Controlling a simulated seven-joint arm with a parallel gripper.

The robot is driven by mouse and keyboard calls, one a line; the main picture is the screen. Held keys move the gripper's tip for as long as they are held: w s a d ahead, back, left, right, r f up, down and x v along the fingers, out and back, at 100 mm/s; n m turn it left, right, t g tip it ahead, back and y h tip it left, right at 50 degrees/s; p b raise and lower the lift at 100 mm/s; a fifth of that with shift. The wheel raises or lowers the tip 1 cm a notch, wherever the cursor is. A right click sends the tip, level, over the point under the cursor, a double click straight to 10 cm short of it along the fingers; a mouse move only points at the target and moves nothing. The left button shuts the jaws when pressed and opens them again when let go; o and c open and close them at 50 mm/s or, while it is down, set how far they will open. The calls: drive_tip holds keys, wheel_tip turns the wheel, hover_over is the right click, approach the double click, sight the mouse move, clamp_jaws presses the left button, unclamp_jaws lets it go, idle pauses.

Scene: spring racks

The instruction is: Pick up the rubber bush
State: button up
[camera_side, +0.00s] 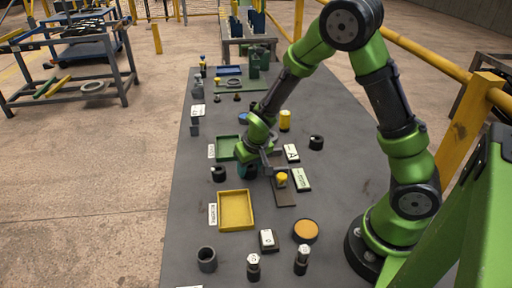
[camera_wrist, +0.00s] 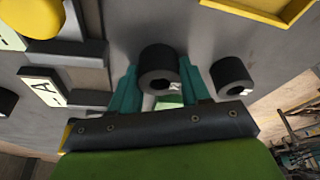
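A black rubber bush (camera_wrist: 158,66), a short hollow cylinder with a small white mark, is between the two teal fingers of my gripper (camera_wrist: 158,82) in the wrist view. The fingers stand close on both sides of it; I cannot tell whether they press on it. In the side view my gripper (camera_side: 247,170) is low over the table, right of a second black bush (camera_side: 218,173), and hides most of what is between its fingers. That second bush (camera_wrist: 231,76) also shows just right of the fingers in the wrist view.
A yellow tray (camera_side: 236,227) lies in front of my gripper and a green tray (camera_side: 221,148) behind it. A stand with a yellow-topped part (camera_side: 282,179) and label cards (camera_side: 302,180) are close on the right. Another black ring (camera_side: 316,142) is farther right.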

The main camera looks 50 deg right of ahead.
drive_tip(key=c, duration=0.5)
drive_tip(key=shift+r, duration=0.15)
